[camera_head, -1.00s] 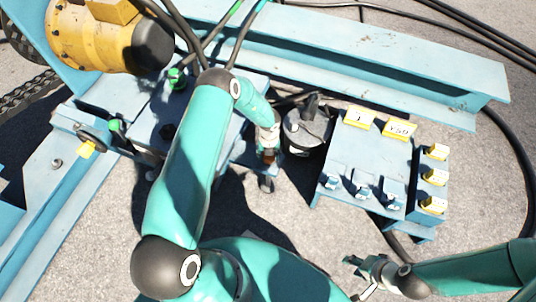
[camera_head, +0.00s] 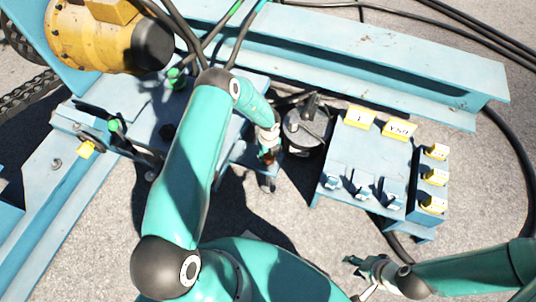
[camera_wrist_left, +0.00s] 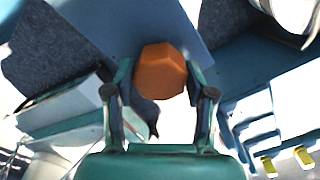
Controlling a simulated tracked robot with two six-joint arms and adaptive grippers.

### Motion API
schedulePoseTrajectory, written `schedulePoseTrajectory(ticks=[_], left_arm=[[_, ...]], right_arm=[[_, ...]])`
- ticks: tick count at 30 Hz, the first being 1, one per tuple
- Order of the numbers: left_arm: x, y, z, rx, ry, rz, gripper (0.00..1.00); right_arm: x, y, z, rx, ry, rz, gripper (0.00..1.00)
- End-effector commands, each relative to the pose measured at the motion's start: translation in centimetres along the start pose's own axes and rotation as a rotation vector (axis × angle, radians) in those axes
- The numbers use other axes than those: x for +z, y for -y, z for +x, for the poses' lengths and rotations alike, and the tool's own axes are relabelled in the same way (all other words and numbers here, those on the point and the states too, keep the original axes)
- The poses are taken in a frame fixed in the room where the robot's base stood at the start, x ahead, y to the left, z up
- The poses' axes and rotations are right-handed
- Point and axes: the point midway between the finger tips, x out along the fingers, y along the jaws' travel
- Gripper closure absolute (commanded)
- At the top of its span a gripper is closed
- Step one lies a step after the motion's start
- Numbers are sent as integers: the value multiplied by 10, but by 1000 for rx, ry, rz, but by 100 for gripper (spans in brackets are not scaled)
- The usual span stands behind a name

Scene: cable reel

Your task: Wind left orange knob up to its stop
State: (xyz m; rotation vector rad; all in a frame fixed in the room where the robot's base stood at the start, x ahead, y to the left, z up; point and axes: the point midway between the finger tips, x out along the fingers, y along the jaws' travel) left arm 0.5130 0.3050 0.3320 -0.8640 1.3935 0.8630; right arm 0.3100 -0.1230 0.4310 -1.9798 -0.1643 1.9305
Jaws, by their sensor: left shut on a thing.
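The orange knob (camera_wrist_left: 160,70) shows in the left wrist view as a faceted block in front of a blue panel. My left gripper (camera_wrist_left: 158,84) has one finger on each side of it and is shut on it. In the head view my left gripper (camera_head: 267,160) is small and partly shaded, beside the blue frame, and the knob is too small there to make out clearly. My right gripper (camera_head: 356,277) is at the bottom of the head view, with its fingers apart and empty, away from the knob.
A dark round canister (camera_head: 305,132) stands just right of my left gripper. A blue box with yellow labels (camera_head: 375,155) and small switches is further right. A yellow motor (camera_head: 95,38) is at upper left, and a long blue beam (camera_head: 380,65) runs behind.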

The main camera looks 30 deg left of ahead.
Motion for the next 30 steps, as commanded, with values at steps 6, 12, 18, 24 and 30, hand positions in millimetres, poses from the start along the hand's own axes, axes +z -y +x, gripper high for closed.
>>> schedulePoseTrajectory(ticks=[6,12,18,24,30], left_arm=[[3,0,-1,-1,4,-1,80],[2,0,-1,0,3,0,23],[1,0,0,0,2,1,23],[1,0,-8,0,2,1,23],[2,1,-38,-2,4,2,23]], right_arm=[[0,0,0,0,0,0,60],[0,0,0,0,0,0,60],[0,0,0,0,0,0,60],[0,0,-1,0,0,0,60],[0,0,-1,0,0,0,60]])
